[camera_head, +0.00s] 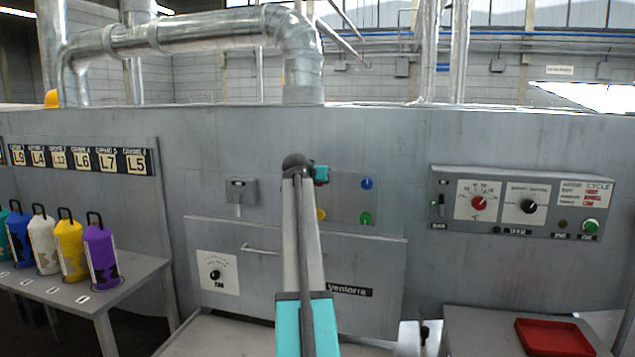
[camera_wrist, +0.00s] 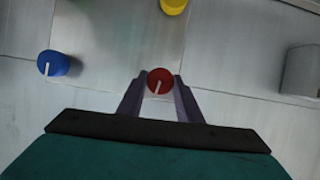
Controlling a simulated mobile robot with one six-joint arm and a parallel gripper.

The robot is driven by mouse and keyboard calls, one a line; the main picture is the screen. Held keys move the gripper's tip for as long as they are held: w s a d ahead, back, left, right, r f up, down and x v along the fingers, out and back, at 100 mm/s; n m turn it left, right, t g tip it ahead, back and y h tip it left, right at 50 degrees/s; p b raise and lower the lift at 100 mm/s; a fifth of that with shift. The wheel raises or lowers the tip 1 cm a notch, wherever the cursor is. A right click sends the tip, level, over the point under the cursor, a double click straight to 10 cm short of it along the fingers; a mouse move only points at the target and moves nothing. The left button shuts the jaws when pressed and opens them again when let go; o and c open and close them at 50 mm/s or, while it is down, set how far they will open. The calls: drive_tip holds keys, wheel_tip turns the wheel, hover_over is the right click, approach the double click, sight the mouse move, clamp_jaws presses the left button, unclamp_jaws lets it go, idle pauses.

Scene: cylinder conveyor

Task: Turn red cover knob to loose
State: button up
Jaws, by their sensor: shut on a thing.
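The red knob (camera_wrist: 160,79) is on a grey wall panel (camera_head: 345,194), between the two fingers of my gripper (camera_wrist: 160,83) in the wrist view. The fingers are shut on its sides. A white pointer line on the knob runs toward the palm side, tilted slightly left in the wrist view. In the head view my gripper (camera_head: 320,174) is at the panel's upper left, and my arm hides part of the panel. Any label around the red knob is not readable.
A blue knob (camera_head: 367,183), a yellow knob (camera_head: 321,214) and a green knob (camera_head: 365,218) share the panel. A grey box (camera_head: 242,192) is to its left. A control box (camera_head: 520,203) is at right. Coloured canisters stand on the left table (camera_head: 128,273); a red tray (camera_head: 553,337) lies lower right.

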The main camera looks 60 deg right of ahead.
drive_tip(key=shift+s, duration=0.15)
idle(0.3)
drive_tip(key=o, duration=1)
drive_tip(key=shift+d, duration=0.1)
drive_tip(key=shift+o, duration=0.2)
drive_tip(key=shift+a, duration=0.2)
drive_tip(key=b+v, duration=0.1)
drive_tip(key=v, duration=1.2)
drive_tip(key=shift+a+r+b, duration=0.2)
drive_tip(key=shift+a+b, duration=0.1)
drive_tip(key=shift+b, duration=0.05)
